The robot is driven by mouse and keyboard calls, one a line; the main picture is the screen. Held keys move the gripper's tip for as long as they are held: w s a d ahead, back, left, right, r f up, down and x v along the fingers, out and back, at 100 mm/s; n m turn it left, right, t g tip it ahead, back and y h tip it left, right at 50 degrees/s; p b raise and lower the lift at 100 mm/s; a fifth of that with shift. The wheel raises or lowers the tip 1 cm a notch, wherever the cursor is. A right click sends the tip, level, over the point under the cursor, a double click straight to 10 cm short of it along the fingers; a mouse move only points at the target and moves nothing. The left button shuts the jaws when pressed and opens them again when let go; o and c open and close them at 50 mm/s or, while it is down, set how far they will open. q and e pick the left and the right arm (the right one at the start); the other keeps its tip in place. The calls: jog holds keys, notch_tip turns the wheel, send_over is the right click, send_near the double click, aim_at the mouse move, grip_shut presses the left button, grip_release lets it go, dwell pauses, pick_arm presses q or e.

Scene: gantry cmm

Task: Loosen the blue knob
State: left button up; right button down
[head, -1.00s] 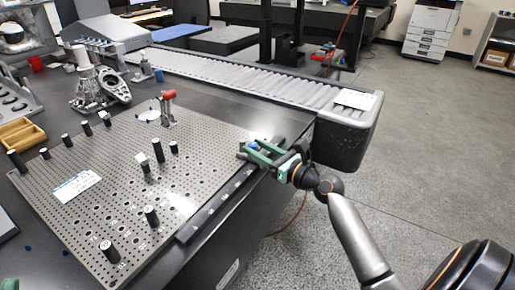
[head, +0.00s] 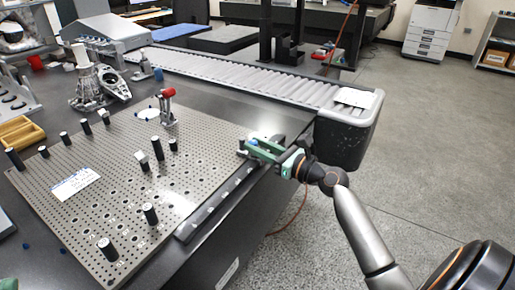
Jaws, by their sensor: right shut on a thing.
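The blue knob (head: 253,142) shows as a small blue spot at the right edge of the perforated fixture plate (head: 205,150). My right gripper (head: 252,147) reaches in from the right with its green fingers around the knob and is shut on it. The fingers hide most of the knob.
Several black posts, such as one (head: 150,213) near the front, stand on the plate. A red-topped clamp (head: 168,104) stands at its back. A roller conveyor (head: 240,78) runs behind the table. The floor on the right is open.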

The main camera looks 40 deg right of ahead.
jog(key=shift+d+f+n+g+y+b, duration=0.15)
jog(key=shift+n+g+y+b, duration=0.3)
jog(key=shift+n+y, duration=0.4)
jog(key=shift+w+d+n+g+y, duration=0.1)
jog(key=shift+n+g+y, duration=0.2)
jog(key=shift+y, duration=0.45)
jog(key=n+g+y, duration=0.2)
jog(key=y, duration=0.1)
jog(key=n+g+y, duration=0.1)
jog(key=shift+w+d+r+n+y, duration=0.15)
jog(key=shift+d+r+n+y, duration=0.05)
jog(key=shift+r+n+y, duration=0.1)
pick_arm(q)
jog(key=shift+d+f+n+b, duration=0.2)
jog(key=shift+f+n+b, duration=0.2)
jog(key=shift+f+b, duration=0.95)
pick_arm(e)
jog(key=shift+w+f+n+g+y+p, duration=0.15)
jog(key=shift+n+g+y+p, duration=0.25)
jog(key=shift+n+g+y, duration=1.55)
pick_arm(q)
jog(key=shift+f, duration=0.45)
pick_arm(e)
jog(key=shift+g+h, duration=0.25)
jog(key=shift+g, duration=0.35)
jog(key=c, duration=0.6)
grip_release()
jog(key=shift+d, duration=0.1)
